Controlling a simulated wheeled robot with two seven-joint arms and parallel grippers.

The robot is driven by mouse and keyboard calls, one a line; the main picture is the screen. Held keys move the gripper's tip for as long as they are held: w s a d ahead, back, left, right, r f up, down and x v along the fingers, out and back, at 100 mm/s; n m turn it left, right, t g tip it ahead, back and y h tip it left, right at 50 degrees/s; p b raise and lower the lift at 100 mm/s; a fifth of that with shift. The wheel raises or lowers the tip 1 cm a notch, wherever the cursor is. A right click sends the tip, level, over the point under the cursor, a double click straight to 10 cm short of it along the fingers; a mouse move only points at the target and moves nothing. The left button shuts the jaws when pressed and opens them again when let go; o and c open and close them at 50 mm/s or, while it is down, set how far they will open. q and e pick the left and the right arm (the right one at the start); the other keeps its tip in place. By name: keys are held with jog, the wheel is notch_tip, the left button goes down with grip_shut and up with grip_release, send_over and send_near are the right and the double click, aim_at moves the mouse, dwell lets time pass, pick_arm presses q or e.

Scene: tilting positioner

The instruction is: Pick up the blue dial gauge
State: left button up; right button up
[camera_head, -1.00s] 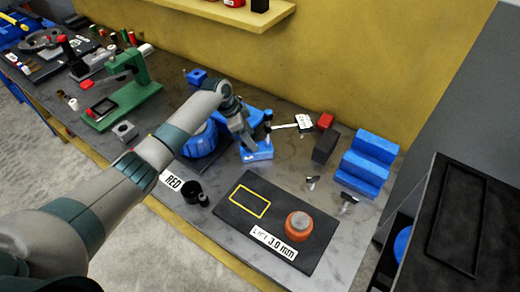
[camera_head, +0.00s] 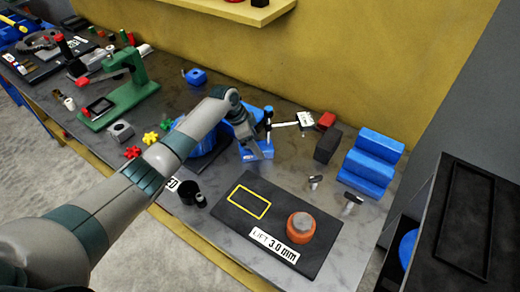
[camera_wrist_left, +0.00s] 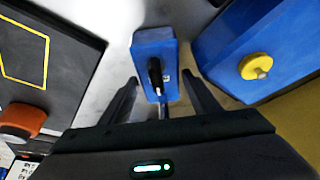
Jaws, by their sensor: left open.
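A blue block-shaped base (camera_head: 258,154) with an upright black post (camera_head: 268,122) stands on the bench in the head view, and I take it for the blue dial gauge. In the left wrist view the blue block (camera_wrist_left: 147,52) with a black knob (camera_wrist_left: 155,72) lies ahead of and between my fingers. My left gripper (camera_wrist_left: 164,92) is open and empty, with one finger towards each side of the block. In the head view my left gripper (camera_head: 254,140) is at the block and partly hides it. Whether the fingers touch it I cannot tell. My right gripper is out of view.
A larger blue body with a yellow knob (camera_wrist_left: 255,66) stands close by on the right in the wrist view. A black plate (camera_head: 240,222) with an orange weight (camera_head: 301,226) lies in front. Blue steps (camera_head: 371,160) and a dark block (camera_head: 327,146) stand to the right.

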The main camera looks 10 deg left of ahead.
pick_arm(q)
jog(key=c, duration=1.2)
jog(key=shift+w+r, duration=0.1)
grip_shut()
jog(key=shift+r+b, duration=0.55)
jog(key=shift+r, duration=0.25)
notch_tip(320, 180, up, 2)
jog(key=shift+r+b, duration=0.15)
jog(key=shift+b, duration=0.55)
jog(key=s+d+r+b, duration=0.3)
jog(key=s+d+r, duration=0.3)
jog(key=d, duration=0.3)
jog(key=shift+s+d+r+b, duration=0.3)
jog(key=shift+d+r+b, duration=0.1)
jog(key=shift+r, duration=0.15)
jog(key=shift+w, duration=0.1)
